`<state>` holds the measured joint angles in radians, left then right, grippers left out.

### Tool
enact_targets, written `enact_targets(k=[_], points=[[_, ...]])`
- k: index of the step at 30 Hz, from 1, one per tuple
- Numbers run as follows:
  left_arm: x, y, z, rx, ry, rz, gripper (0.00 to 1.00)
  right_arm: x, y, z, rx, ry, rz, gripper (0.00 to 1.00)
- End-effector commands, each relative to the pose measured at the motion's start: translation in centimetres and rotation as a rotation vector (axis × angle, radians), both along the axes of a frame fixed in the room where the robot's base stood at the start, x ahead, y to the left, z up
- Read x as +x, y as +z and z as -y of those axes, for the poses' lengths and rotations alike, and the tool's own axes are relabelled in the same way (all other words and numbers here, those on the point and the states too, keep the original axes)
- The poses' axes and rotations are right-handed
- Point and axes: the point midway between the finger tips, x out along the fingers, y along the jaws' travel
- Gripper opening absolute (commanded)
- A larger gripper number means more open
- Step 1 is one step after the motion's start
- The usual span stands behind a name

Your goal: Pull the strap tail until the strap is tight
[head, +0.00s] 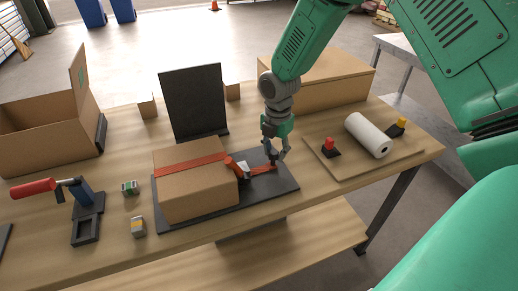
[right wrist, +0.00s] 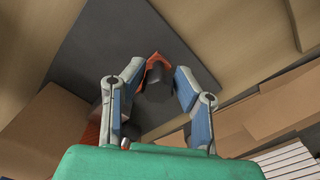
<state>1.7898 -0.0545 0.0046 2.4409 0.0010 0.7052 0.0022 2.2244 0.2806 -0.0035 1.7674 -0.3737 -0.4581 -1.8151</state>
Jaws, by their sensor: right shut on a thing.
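A cardboard box (head: 193,190) sits on a dark mat (head: 275,188) on the workbench, with a red-orange strap (head: 190,164) across its top. A buckle with a red-orange lever (head: 237,168) is at the box's right side. The strap tail (head: 262,169) runs from it to the right, just above the mat. My right gripper (head: 276,155) points down over the mat and is shut on the strap tail. In the right wrist view, an orange piece (right wrist: 154,64) and a dark part show between the fingers (right wrist: 155,85). The exact grip is hard to see. My left gripper is out of view.
A board (head: 335,168) at the right holds a white roll (head: 368,135), a red-topped piece (head: 329,147) and a yellow one (head: 397,127). A black panel (head: 194,101) and a large carton (head: 330,80) stand behind. A red-handled tool (head: 60,188) and an open carton (head: 45,128) are left.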

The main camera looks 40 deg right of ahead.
Motion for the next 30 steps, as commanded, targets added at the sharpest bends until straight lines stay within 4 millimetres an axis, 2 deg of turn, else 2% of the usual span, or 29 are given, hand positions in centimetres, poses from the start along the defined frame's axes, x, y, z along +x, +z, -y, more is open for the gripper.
enact_targets(k=[3, 10, 11, 12, 23, 26, 30], points=[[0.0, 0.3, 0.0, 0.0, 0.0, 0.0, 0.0, -0.4, 0.1, 0.6, -0.001, 0.0, -0.009, 0.0], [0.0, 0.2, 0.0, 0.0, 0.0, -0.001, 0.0, -0.5, 0.0, 0.6, -0.004, 0.0, -0.01, 0.0], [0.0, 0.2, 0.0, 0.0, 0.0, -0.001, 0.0, -0.5, 0.0, 0.6, -0.004, 0.0, -0.01, 0.37], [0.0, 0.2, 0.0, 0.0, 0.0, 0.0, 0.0, -0.5, 0.0, 0.6, -0.005, 0.0, -0.01, 0.47], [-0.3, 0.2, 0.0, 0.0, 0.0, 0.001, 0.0, 0.0, 0.2, 0.7, -0.002, 0.0, -0.007, 0.47], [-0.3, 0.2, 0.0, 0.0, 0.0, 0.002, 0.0, 0.0, 1.4, 0.7, -0.002, 0.0, -0.002, 0.47], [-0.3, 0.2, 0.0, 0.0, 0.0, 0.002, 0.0, 0.0, 4.2, 0.7, -0.002, 0.001, 0.0, 0.47]])
